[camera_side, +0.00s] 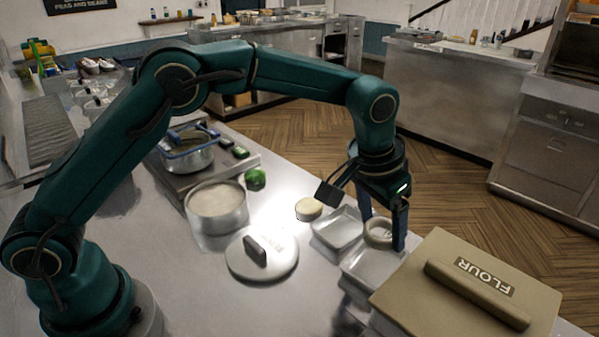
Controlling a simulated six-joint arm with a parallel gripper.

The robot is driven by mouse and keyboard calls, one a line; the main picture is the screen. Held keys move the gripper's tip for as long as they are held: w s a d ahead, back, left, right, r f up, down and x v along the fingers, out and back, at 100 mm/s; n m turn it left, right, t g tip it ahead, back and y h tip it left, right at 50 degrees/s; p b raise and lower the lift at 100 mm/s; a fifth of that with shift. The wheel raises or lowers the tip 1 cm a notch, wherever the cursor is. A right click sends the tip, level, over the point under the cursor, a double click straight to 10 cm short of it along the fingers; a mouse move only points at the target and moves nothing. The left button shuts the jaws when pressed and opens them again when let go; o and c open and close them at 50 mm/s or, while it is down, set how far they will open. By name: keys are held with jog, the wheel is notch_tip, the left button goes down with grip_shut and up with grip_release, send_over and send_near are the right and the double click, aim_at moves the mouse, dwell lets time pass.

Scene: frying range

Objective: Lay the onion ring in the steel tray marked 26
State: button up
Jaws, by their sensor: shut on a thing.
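My gripper (383,232) points down over the right part of the counter. It is shut on the pale onion ring (377,241), which sits between its two blue fingers. The ring appears over the far part of the nearer steel tray (362,280). I cannot tell whether it touches that tray or hangs above it. A second steel tray (322,238) stands just behind and to the left. Both trays look empty apart from the ring. I cannot read a number on either tray, so I cannot tell which is marked 26.
A large box labelled FLOUR (440,310) stands close on the right of the nearer tray. A round pale item (308,209), a lid (262,270), a pot (217,212) and a green vegetable (255,179) lie to the left. The front middle counter is clear.

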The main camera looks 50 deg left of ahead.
jog(key=shift+f, duration=2.45)
jog(key=o, duration=0.9)
jog(key=shift+r, duration=0.1)
notch_tip(320, 180, up, 7)
